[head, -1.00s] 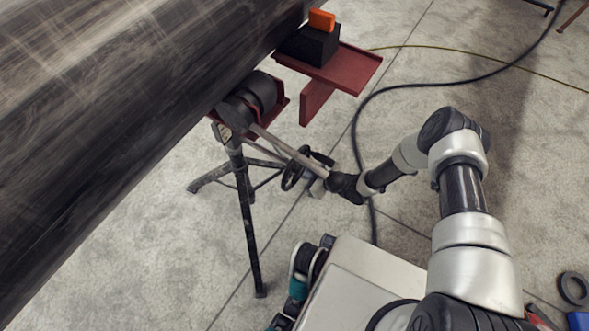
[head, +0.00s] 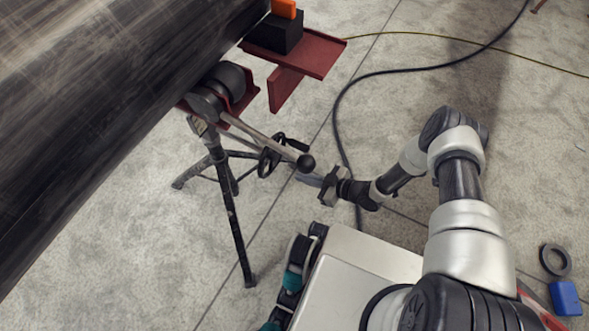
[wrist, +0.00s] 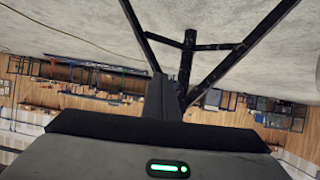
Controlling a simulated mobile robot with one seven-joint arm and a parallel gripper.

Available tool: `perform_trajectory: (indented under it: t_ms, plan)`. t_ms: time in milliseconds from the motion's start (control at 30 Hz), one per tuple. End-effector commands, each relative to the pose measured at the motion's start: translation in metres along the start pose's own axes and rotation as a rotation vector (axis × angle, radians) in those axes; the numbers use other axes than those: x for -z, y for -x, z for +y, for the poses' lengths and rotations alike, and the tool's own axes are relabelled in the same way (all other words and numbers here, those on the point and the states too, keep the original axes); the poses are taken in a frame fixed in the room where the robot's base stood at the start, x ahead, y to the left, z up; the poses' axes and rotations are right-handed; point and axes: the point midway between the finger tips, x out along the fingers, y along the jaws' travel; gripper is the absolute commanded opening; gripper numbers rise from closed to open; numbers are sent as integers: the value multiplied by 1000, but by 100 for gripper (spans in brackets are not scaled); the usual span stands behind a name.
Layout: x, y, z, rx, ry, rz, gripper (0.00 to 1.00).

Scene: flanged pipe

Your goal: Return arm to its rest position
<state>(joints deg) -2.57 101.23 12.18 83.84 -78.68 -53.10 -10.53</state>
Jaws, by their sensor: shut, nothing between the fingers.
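My gripper (head: 312,181) is in the head view, at the end of my arm, low and right of the pipe stand. A small gap seems to part gripper and knob. In the wrist view the shut dark fingers (wrist: 161,98) point up the picture toward the stand's dark legs (wrist: 190,65).
The large dark pipe (head: 110,90) fills the upper left. A tripod stand (head: 228,205) with a handwheel (head: 268,162) is under it. A red bracket (head: 318,52) holds a black block (head: 275,33) and an orange block (head: 284,8). A black cable (head: 400,72) crosses the floor.

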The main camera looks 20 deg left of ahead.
Motion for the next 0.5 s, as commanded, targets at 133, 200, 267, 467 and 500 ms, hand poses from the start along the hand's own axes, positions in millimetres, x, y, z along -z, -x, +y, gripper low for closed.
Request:
perform_trajectory:
  t_ms: [133,200,267,467,500]
  plan:
    - [-6,5,0,0,1,0,0]
    - [-6,5,0,0,1,0,0]
    - [-6,5,0,0,1,0,0]
    - [-6,5,0,0,1,0,0]
    - [-6,5,0,0,1,0,0]
